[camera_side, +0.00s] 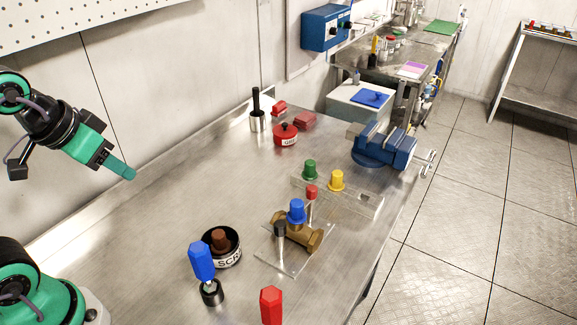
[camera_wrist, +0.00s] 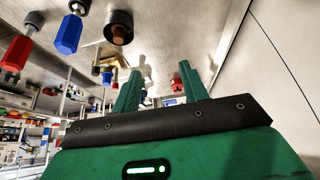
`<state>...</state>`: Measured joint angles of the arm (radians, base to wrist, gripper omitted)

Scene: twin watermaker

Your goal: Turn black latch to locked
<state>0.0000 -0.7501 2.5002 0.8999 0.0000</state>
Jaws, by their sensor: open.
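A small black upright piece (camera_side: 279,229), which may be the black latch, stands at the left side of a brass valve body (camera_side: 300,236) with a blue knob (camera_side: 297,209). Its locked or unlocked position cannot be told. The valve sits on a clear plate (camera_side: 268,252) and also shows small in the wrist view (camera_wrist: 108,66). My gripper (camera_side: 130,174) is raised at the left of the side view, well away from the valve. In the wrist view my gripper (camera_wrist: 160,88) has its two green fingers apart, with nothing held between them.
A blue-handled tool (camera_side: 202,262), a black bowl (camera_side: 234,256) with a brown piece, and a red hexagonal handle (camera_side: 271,305) stand near the valve. Green (camera_side: 310,168) and yellow (camera_side: 337,180) knobs are behind it. A blue vise (camera_side: 385,147) is at the bench edge. The bench's left middle is clear.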

